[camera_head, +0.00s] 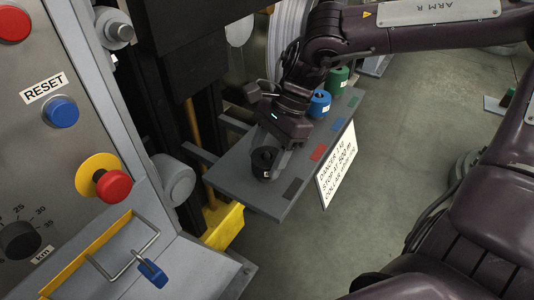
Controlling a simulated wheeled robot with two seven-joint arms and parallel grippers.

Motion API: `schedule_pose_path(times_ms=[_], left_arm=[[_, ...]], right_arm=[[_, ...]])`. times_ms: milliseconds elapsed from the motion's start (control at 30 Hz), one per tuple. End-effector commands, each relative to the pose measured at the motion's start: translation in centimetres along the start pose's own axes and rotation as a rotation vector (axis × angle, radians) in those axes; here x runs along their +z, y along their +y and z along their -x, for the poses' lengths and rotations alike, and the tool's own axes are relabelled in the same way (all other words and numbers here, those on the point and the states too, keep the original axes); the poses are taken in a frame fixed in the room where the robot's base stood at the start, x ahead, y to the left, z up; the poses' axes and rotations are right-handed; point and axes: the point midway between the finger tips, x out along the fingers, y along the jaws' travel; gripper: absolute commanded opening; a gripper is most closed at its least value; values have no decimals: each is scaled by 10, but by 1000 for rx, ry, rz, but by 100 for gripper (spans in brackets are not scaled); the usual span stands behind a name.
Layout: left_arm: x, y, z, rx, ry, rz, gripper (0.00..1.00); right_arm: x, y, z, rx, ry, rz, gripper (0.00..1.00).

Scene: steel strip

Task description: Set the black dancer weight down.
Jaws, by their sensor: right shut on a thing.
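The black dancer weight (263,162) is a short dark cylinder with a hollow in its top. It is at the near left part of the grey shelf (240,182), roughly in line with the black mark (292,188). My right gripper (275,148) is shut on it from the far right side. The weight looks upright; I cannot tell whether its base touches the shelf. A blue weight (319,104) and a green weight (338,78) stand further back on the shelf. The spot in line with the red mark (318,152) is hidden by my gripper. My left gripper is out of view.
A white sign (337,164) hangs at the shelf's right edge. A control panel with a blue RESET button (61,111) and a red stop button (113,184) stands at left. A yellow block (224,226) is below the shelf. Open floor lies to the right.

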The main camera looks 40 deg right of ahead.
Motion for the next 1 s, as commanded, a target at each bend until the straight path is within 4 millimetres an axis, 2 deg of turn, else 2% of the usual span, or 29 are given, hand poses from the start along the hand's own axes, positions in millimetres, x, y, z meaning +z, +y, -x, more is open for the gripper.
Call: schedule_pose_path(times_ms=[267,300,467,833,1000], left_arm=[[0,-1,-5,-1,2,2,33],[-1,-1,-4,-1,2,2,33],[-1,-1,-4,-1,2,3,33],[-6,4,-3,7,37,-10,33],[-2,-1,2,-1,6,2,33]], right_arm=[[-2,-1,-4,-3,-1,2,0],[-1,-1,-3,-3,-1,2,60],[-1,0,-3,-2,0,1,80],[-2,0,-5,2,1,-1,80],[-1,-1,27,-5,1,1,80]])
